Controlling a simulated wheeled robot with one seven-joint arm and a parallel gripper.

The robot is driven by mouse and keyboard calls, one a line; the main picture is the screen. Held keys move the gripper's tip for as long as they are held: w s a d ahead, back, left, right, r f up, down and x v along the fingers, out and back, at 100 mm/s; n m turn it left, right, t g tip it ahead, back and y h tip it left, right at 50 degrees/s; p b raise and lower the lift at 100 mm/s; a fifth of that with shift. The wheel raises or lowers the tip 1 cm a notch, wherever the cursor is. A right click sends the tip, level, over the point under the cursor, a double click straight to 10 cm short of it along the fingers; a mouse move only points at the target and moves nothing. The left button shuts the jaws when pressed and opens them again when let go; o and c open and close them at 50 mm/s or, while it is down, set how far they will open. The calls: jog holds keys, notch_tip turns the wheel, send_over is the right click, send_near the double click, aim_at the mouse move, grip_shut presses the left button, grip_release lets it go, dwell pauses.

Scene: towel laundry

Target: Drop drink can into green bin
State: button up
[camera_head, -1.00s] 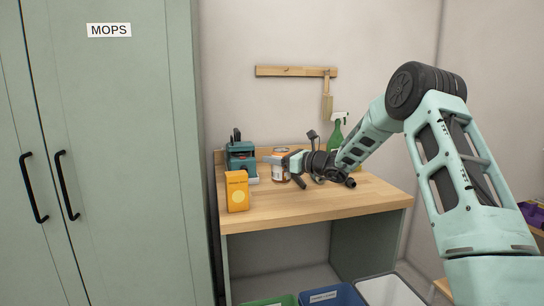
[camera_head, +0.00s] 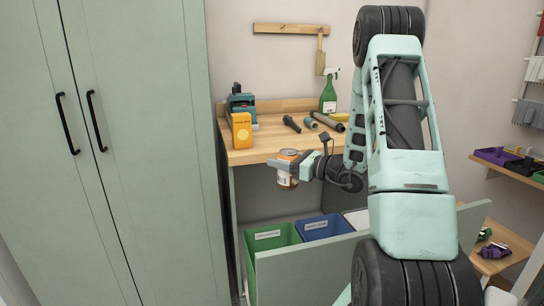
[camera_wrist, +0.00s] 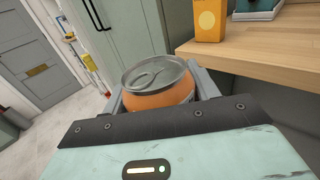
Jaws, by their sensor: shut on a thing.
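The drink can (camera_head: 288,168) is orange and white with a silver top. My gripper (camera_head: 290,167) is shut on it and holds it in the air in front of the workbench edge. In the wrist view the can (camera_wrist: 158,88) sits between the two fingers, its silver lid toward the camera. The green bin (camera_head: 272,240) stands below, under the bench, with a label on its inner wall. The can is above the bins, slightly right of the green bin's middle in the head view. Part of the green bin is hidden by a pale green front panel.
A blue bin (camera_head: 322,228) stands right of the green bin, and a white one (camera_head: 355,217) beyond it, partly hidden by my arm. The workbench (camera_head: 262,148) holds a yellow box (camera_head: 241,130), a green spray bottle (camera_head: 329,92) and several tools. A tall cabinet (camera_head: 150,130) stands at left.

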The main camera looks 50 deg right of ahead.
aim_at(283, 177)
jog(key=shift+f+b, duration=2.1)
jog(key=shift+f, duration=0.8)
jog(key=o, duration=1.3)
jog(key=v, duration=1.2)
